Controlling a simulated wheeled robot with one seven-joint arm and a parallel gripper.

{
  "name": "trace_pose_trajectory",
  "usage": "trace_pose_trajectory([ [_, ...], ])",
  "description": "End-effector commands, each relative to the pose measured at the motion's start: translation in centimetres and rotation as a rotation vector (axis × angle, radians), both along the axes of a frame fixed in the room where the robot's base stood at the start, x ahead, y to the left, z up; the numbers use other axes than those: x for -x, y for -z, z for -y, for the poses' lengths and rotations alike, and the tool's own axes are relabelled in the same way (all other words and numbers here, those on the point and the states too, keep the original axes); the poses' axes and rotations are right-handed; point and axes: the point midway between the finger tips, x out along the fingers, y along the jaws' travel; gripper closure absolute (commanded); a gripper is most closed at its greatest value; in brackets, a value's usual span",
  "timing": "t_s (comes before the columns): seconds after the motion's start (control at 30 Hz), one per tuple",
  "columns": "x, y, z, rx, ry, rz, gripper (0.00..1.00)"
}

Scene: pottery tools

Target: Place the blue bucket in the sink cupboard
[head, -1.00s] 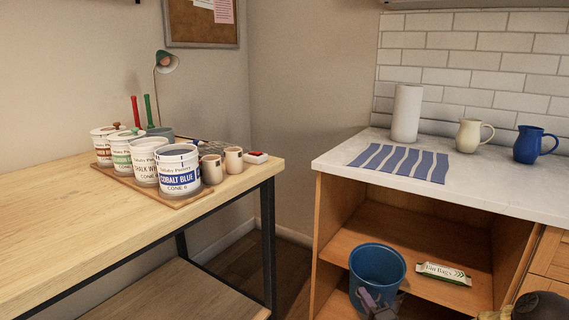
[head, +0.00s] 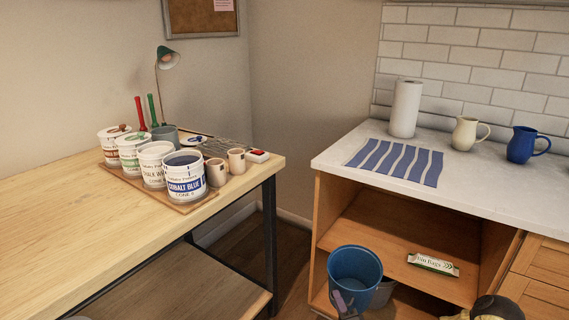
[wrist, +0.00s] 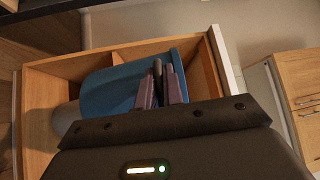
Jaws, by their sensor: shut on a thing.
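The blue bucket (head: 362,262) is upright at the open front of the sink cupboard (head: 318,225), overlapping its left part in the head view. In the wrist view the bucket (wrist: 108,92) fills the space beyond my gripper (wrist: 160,85), inside the outline of the wooden cupboard (wrist: 40,100). Its underside is hidden, so I cannot tell whether it touches a shelf.
A packet of bin bags (head: 433,264) lies on the cupboard shelf to the right. A grey-blue object (head: 382,292) shows partly behind the bucket. The worktop (head: 480,190) overhangs the opening. A wooden table (head: 90,220) with glaze pots stands left.

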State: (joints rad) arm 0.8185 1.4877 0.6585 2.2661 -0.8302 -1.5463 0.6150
Motion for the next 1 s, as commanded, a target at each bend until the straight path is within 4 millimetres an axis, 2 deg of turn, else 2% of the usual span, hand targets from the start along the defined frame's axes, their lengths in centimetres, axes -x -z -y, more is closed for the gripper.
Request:
trace_pose_trajectory([
  [0.03,0.0,-1.7,0.0,-0.002,0.007,0.001,1.0],
  [1.0,1.1,-15.1,0.0,-0.004,0.145,0.001,1.0],
])
